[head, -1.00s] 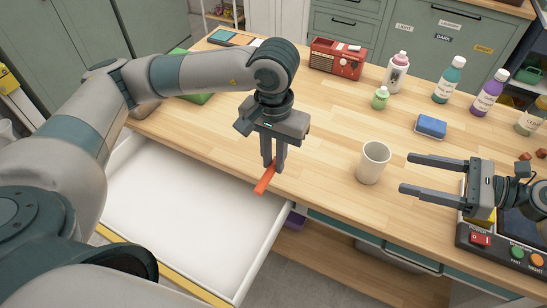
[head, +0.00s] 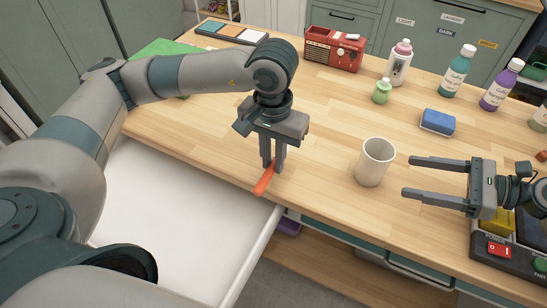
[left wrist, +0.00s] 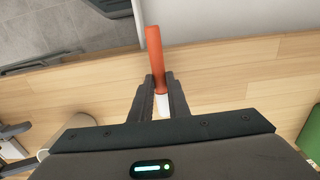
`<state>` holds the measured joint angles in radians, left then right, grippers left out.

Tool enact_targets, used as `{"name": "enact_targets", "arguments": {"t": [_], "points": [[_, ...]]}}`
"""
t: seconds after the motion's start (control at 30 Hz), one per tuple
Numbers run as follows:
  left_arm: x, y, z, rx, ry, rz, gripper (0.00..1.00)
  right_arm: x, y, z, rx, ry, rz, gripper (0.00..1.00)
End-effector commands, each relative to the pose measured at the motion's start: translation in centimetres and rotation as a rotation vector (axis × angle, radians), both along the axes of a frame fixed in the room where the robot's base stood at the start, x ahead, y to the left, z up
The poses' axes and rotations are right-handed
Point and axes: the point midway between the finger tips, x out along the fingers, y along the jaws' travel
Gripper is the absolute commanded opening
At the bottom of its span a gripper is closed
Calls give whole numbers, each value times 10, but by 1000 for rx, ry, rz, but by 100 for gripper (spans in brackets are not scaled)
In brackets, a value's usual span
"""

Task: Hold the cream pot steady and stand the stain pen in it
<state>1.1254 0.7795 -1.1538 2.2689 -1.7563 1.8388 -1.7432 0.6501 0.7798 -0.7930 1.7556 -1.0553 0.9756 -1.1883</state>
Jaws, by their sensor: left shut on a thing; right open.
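The cream pot (head: 374,163) stands upright on the wooden table, right of centre in the head view. The stain pen (head: 264,180) is orange with a white end, which shows in the left wrist view (left wrist: 154,52). My left gripper (head: 271,168) is shut on the pen, near the table's front edge and left of the pot. The pen tilts in the head view, its orange end pointing down toward the front. My right gripper (head: 408,177) is open and empty, its fingers pointing left toward the pot, just right of it and apart.
An open white drawer (head: 170,235) lies below the table's front left. A blue sponge (head: 437,122), green bottle (head: 381,91), white bottle (head: 398,64) and red radio (head: 333,48) stand behind. A control box (head: 505,245) is at right. The table between pen and pot is clear.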

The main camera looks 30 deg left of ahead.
Motion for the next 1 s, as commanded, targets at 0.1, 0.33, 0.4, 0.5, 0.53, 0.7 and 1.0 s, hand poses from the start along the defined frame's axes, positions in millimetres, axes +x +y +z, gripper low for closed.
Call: {"name": "enact_targets", "arguments": {"t": [0.1, 0.33, 0.4, 0.5, 0.53, 0.7, 1.0], "points": [[0, 0, 0, 0, 0, 0, 0, 0, 0, 0, 0, 0, 0, 66], [0, 0, 4, 0, 0, 0, 0, 0, 7, -1, 1, 0, 1, 66], [0, 0, 6, 0, 0, 0, 0, 0, 11, -2, 1, 1, 1, 66], [0, 0, 10, 0, 0, 0, 0, 0, 19, -4, 1, 2, 2, 66], [0, 0, 12, 0, 0, 0, 0, 0, 22, -4, 2, 1, 1, 66], [0, 0, 20, 0, 0, 0, 0, 0, 40, -10, 2, 2, 2, 66], [0, 0, 17, 0, 0, 0, 0, 0, 75, -25, 1, -2, 2, 66]]}}
